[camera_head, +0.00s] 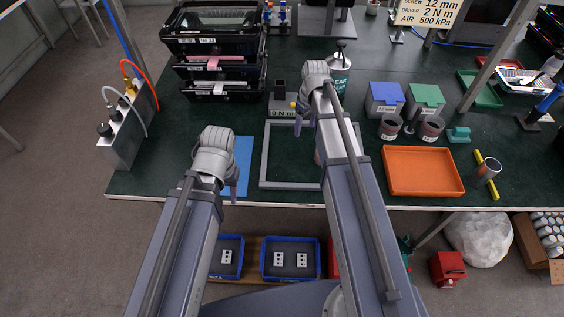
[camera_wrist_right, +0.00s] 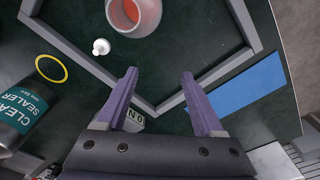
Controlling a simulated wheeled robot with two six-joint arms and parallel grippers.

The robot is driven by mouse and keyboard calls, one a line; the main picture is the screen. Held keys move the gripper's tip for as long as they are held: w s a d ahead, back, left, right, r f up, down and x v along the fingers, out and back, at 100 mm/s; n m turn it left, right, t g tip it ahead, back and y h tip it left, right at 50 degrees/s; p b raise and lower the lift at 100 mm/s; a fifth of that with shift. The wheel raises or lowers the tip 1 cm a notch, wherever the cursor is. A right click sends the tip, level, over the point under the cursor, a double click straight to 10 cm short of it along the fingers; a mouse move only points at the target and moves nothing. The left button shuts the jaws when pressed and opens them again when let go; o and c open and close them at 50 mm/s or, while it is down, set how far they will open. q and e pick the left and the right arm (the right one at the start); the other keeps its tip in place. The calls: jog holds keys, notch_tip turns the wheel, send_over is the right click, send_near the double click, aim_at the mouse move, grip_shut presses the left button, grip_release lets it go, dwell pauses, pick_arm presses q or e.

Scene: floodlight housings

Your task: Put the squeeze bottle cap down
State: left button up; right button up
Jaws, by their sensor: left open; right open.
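The small white squeeze bottle cap (camera_wrist_right: 101,47) sits on the dark green bench top inside the grey square frame (camera_wrist_right: 87,67), beside an open container with red contents (camera_wrist_right: 133,14). My right gripper (camera_wrist_right: 159,75) is open and empty over a corner of the frame; the cap is apart from its fingers, beyond the left one. In the head view, my right gripper (camera_head: 298,122) hangs over the back of the frame, and the arm hides the cap. My left gripper (camera_head: 233,190) is over the blue mat (camera_head: 242,158) near the bench's front edge; its fingers are barely visible.
A sealer can (camera_head: 338,75) stands behind my right gripper, with a yellow ring (camera_wrist_right: 50,68) nearby. Blue (camera_head: 385,97) and green (camera_head: 425,97) boxes and an orange tray (camera_head: 422,171) are to the right. Stacked black bins (camera_head: 213,65) stand at the back left.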

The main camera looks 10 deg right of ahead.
jog(key=s+a+m+h, duration=0.1)
jog(key=s+a, duration=1.5)
jog(key=s, duration=0.5)
jog(key=shift+a+m+g+h, duration=0.3)
jog(key=shift+a+m+g, duration=0.05)
jog(key=shift+m+g, duration=0.05)
